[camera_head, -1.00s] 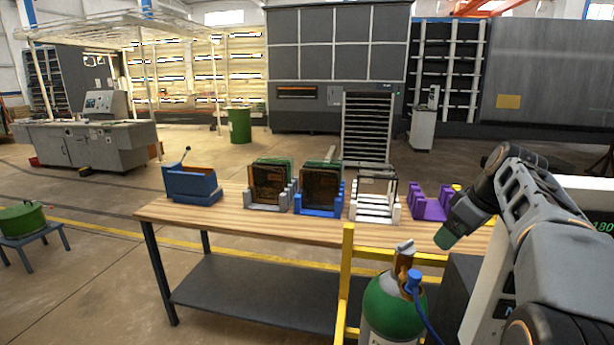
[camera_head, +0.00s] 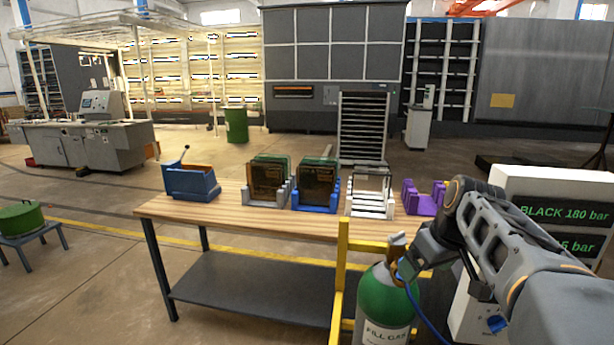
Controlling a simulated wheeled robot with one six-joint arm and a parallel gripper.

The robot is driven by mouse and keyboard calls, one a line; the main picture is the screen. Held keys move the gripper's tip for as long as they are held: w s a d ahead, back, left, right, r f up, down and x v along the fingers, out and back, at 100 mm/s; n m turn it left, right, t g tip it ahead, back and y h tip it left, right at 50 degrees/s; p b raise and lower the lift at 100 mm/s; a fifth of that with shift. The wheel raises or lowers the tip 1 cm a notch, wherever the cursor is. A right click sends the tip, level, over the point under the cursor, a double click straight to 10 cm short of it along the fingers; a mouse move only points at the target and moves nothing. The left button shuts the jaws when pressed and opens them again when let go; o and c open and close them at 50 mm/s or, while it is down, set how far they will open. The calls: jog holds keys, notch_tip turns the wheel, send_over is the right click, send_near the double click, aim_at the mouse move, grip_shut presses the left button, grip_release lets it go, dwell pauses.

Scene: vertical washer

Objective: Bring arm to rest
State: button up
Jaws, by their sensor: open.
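My arm comes in from the lower right. It bends at a dark joint and reaches down and left to my gripper (camera_head: 408,266), which is open. The gripper is small and dark in this view, beside the top of the green gas cylinder, and overlaps it in the picture. I cannot tell whether it touches the cylinder's valve. I see nothing held in it.
The cylinder (camera_head: 388,305) stands by a yellow frame (camera_head: 341,280). Behind is a wooden table (camera_head: 240,222) with a blue box (camera_head: 190,185), racks of dark plates (camera_head: 267,180) and a purple rack (camera_head: 420,200). A white display unit (camera_head: 550,185) stands at right.

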jog(key=s+a+f+m, duration=0.2)
jog(key=s+a+f, duration=0.1)
jog(key=s+f, duration=0.3)
jog(key=s+a+f+m+h, duration=0.1)
jog(key=s+a+f, duration=0.3)
jog(key=s+f, duration=0.3)
jog(key=shift+a+m+h, duration=0.3)
jog(key=shift+m, duration=0.1)
